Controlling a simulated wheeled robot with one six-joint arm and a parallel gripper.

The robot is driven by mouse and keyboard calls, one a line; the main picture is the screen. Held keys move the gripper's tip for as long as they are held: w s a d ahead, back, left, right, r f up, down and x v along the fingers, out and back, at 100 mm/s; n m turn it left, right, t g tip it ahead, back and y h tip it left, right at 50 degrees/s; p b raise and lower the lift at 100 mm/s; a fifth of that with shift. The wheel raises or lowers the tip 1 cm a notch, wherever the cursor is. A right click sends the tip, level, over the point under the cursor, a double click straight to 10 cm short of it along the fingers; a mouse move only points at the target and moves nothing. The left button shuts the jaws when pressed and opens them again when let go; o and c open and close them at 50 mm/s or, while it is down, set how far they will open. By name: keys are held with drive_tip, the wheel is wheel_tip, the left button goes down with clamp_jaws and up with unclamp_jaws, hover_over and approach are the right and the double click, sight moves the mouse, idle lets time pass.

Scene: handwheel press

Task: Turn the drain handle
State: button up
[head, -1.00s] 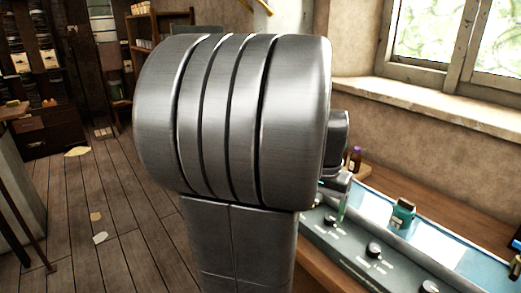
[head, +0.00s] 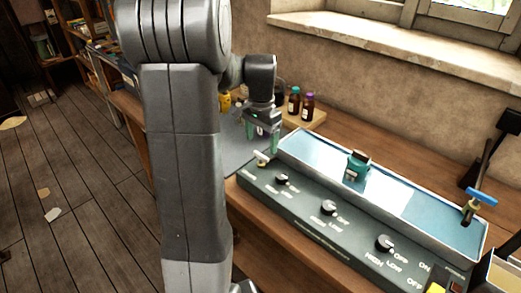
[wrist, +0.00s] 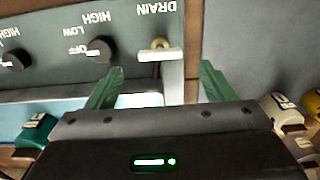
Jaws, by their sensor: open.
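The drain handle (wrist: 162,55) is a short white lever with a brass fitting, beside the word DRAIN at the end of the grey panel (wrist: 60,20). In the head view the handle (head: 263,158) shows at the left end of the panel (head: 310,215). My gripper (head: 262,138) has green fingers and hangs just above the handle. In the wrist view my gripper (wrist: 162,68) is open, and the handle lies across the gap between the fingertips. No finger is seen touching it.
Black knobs (head: 328,207) line the panel. A blue-handled tap (head: 480,200) is at the right. Small bottles (head: 307,107) stand behind my gripper.

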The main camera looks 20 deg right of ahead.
sight(261, 154)
drive_tip(key=shift+f, duration=2.4)
drive_tip(key=c, duration=1)
